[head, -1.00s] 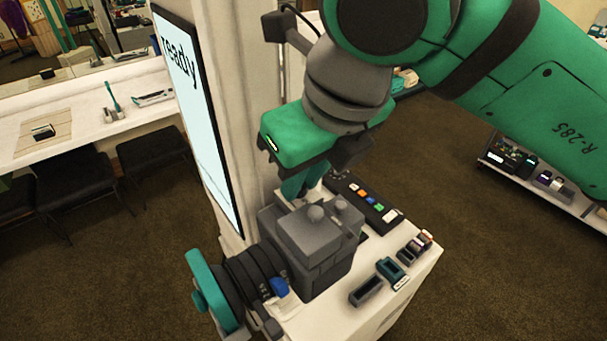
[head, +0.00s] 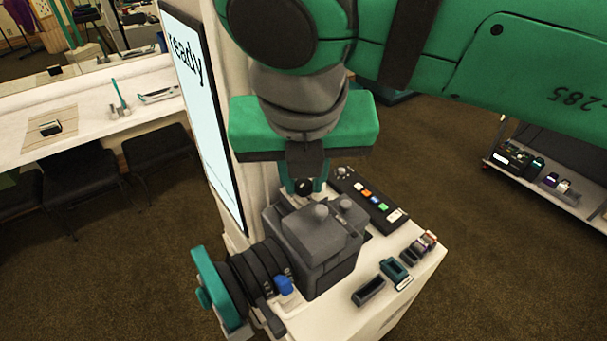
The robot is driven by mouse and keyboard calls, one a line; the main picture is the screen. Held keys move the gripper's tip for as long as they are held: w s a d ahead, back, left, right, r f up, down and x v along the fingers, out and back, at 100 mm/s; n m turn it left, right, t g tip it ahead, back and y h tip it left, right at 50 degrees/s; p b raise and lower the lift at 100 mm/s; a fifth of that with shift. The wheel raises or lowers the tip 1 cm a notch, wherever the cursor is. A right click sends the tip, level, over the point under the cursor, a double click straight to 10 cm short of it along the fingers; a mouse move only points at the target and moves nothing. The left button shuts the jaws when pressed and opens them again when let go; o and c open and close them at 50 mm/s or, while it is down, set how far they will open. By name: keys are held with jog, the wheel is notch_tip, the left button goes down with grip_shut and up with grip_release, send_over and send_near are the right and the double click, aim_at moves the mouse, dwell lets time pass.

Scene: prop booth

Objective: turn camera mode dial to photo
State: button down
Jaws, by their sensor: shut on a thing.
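The grey camera (head: 312,245) stands on a white stand (head: 405,290), its lens (head: 250,275) toward the lower left with a teal ring at the front. My gripper (head: 303,187) points down behind the camera's far top side. Its teal fingers are closed on a small dark round knob (head: 303,186), which appears to be the mode dial. The fingers and palm hide most of it, and its markings cannot be read. Two grey round knobs (head: 320,212) on the camera's top are free of the gripper.
A screen (head: 205,110) reading "ready" hangs on the pillar left of my gripper. A black button panel (head: 370,200) lies right of the camera. Small dark and teal holders (head: 395,270) sit at the stand's right front. A counter with chairs is at the left.

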dwell(0.3)
jog(key=c, duration=1.9)
grip_release()
jog(key=shift+o, duration=0.2)
